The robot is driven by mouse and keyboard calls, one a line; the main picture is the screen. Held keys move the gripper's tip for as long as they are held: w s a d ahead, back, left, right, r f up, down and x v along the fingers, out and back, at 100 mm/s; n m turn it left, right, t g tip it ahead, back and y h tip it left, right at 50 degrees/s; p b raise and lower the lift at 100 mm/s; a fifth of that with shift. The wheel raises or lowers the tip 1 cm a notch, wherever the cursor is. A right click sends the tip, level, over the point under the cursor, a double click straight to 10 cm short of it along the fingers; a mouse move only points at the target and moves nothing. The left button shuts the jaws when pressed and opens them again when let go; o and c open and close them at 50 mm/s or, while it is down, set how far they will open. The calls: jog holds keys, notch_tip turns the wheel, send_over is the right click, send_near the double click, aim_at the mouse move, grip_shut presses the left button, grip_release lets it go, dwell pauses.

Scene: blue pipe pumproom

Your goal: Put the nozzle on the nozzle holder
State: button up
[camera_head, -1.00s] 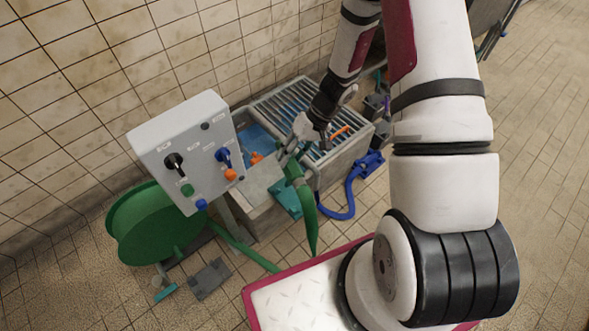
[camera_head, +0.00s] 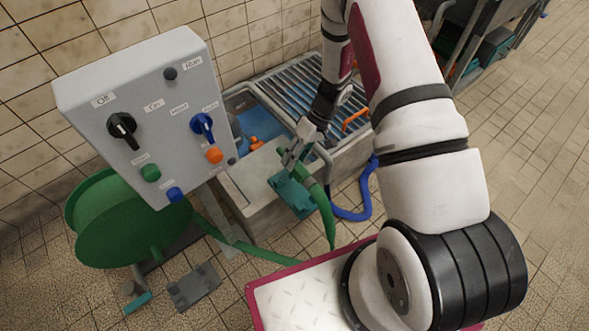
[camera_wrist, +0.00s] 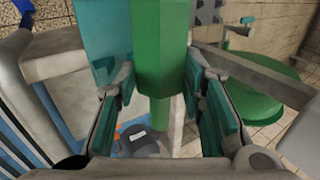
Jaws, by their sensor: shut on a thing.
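The green nozzle (camera_wrist: 160,50) stands between the teal-padded fingers of my gripper (camera_wrist: 163,105) in the wrist view. My gripper (camera_head: 293,158) is shut on it beside the tank's front wall in the head view. The green hose (camera_head: 324,205) hangs from there and bends down to the floor. The teal nozzle holder (camera_head: 288,197) is at the tank's front, close to the gripper and hose; its teal plate (camera_wrist: 103,35) shows left of the nozzle in the wrist view. I cannot tell whether nozzle and holder touch.
A grey control box (camera_head: 150,115) with knobs stands at left, near the gripper. Behind it is a green hose reel (camera_head: 120,225). The concrete tank (camera_head: 255,180) has a metal grate (camera_head: 305,85). A blue hose (camera_head: 357,205) lies right of the holder.

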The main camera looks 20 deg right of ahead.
jog(key=shift+w+f+b, duration=0.15)
jog(key=shift+f+b, duration=0.3)
jog(key=shift+f, duration=0.35)
jog(key=shift+w+f+b, duration=0.1)
jog(key=shift+f+b, duration=0.3)
jog(key=shift+f, duration=0.35)
jog(key=shift+f+b, duration=0.95)
jog(key=shift+f, duration=0.95)
notch_tip(320, 180, down, 5)
jog(key=b, duration=0.4)
jog(key=shift+r, duration=0.15)
jog(key=o, duration=1.4)
jog(key=v, duration=1.2)
jog(key=shift+w, duration=0.1)
